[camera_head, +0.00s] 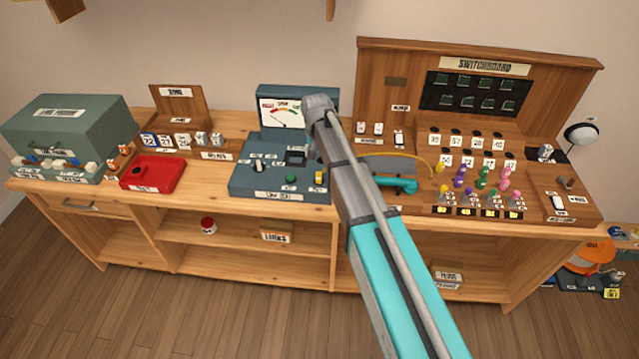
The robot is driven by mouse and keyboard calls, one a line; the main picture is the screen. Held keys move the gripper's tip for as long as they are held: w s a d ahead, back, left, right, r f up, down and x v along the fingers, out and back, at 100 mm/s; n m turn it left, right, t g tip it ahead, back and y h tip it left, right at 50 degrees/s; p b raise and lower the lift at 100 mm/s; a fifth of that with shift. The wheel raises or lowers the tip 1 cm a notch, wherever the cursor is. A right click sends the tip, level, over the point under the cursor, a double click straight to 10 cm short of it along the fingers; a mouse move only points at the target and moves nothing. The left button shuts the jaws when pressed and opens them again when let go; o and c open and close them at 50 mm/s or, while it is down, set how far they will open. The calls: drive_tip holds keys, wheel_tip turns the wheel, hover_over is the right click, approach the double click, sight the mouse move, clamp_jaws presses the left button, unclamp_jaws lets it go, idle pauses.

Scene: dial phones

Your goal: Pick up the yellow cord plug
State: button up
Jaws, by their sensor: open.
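The yellow cord plug (439,168) stands at the left end of a row of coloured plugs on the switchboard's wooden desk (560,187). A thin yellow cord (405,154) arcs from beside my arm toward it. A purple plug (459,177), a green plug (482,178) and a pink plug (505,179) stand to its right. My arm crosses the middle of the view, and its visible end is above the test unit, left of the yellow plug. My gripper cannot be made out; the arm may hide it. Nothing visibly touches the yellow plug.
The switchboard panel (480,66) rises behind the plugs. A teal handset-like piece (398,185) lies left of them, partly hidden by my arm. The grey test unit (275,182), a red box (152,174) and a grey-green case (68,125) stand further left on the bench.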

sight(319, 174)
drive_tip(key=shift+w+f+b, duration=0.2)
drive_tip(key=shift+f+b, duration=1.05)
drive_tip(key=shift+f, duration=0.15)
drive_tip(key=shift+w+f+b, duration=0.15)
drive_tip(key=shift+f+b, duration=1.1)
drive_tip(key=shift+f, duration=0.15)
drive_tip(key=shift+f, duration=0.15)
drive_tip(key=shift+w+d+f+b, duration=0.1)
drive_tip(key=shift+w+f+b, duration=0.05)
drive_tip(key=shift+f+b, duration=1.1)
drive_tip(key=shift+w+d+f+b, duration=0.1)
drive_tip(key=shift+f+b, duration=1.05)
drive_tip(key=shift+b, duration=0.15)
clamp_jaws()
